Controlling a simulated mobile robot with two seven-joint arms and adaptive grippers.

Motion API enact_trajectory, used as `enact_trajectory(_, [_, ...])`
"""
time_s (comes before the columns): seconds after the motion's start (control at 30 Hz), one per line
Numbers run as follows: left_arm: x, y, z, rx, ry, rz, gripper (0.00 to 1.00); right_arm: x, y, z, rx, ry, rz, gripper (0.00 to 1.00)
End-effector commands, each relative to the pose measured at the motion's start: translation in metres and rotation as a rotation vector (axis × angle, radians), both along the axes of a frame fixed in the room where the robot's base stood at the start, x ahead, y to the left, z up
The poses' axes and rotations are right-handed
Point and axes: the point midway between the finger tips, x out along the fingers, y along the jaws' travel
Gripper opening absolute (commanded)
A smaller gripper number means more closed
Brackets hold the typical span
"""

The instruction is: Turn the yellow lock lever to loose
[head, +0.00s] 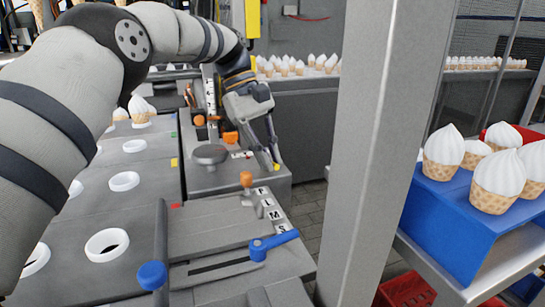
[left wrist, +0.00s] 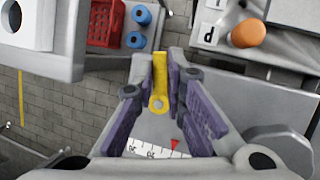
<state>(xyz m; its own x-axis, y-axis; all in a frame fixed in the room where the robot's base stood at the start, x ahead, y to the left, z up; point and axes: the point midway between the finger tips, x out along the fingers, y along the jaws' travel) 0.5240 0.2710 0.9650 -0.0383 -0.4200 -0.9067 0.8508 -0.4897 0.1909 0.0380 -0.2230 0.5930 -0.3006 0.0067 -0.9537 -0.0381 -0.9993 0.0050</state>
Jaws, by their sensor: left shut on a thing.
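The yellow lock lever (left wrist: 160,72) stands between the finger pads of my left gripper (left wrist: 161,75) in the left wrist view. The pads touch it from both sides, so the gripper is shut on it. A scale strip (left wrist: 150,149) with a red pointer (left wrist: 175,145) lies below the lever; its lettering is too small to read. In the head view my left gripper (head: 269,160) reaches down at the right edge of the grey machine block. Only a small yellow tip (head: 276,166) of the lever shows there. My right gripper is not in view.
An orange knob (head: 246,179) and a blue-handled lever (head: 272,244) stand on the nearer machine. A round grey knob (head: 210,154) is left of my gripper. A metal post (head: 370,150) rises to the right. A blue stand (head: 448,215) holds ice cream cones.

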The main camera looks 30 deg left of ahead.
Motion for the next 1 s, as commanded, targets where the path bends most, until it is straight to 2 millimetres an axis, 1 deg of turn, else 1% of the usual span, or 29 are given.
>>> enact_trajectory(0.03, [0.0006,0.0006,-0.0022,0.001,0.000,-0.019,0.00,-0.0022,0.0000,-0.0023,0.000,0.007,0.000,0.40])
enact_trajectory(0.3, [-0.0010,0.0019,-0.0006,0.002,-0.001,-0.089,0.00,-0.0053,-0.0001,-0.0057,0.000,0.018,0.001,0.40])
enact_trajectory(0.77, [-0.0014,0.0022,0.0003,0.002,-0.002,-0.099,0.00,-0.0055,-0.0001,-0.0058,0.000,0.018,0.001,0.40])
enact_trajectory(0.8, [-0.0014,0.0022,0.0003,0.002,-0.002,-0.099,0.20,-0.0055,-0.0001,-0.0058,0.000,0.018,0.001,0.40])
enact_trajectory(1.0, [-0.0015,0.0019,0.0002,0.001,-0.001,-0.099,0.20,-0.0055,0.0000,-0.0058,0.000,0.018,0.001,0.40])
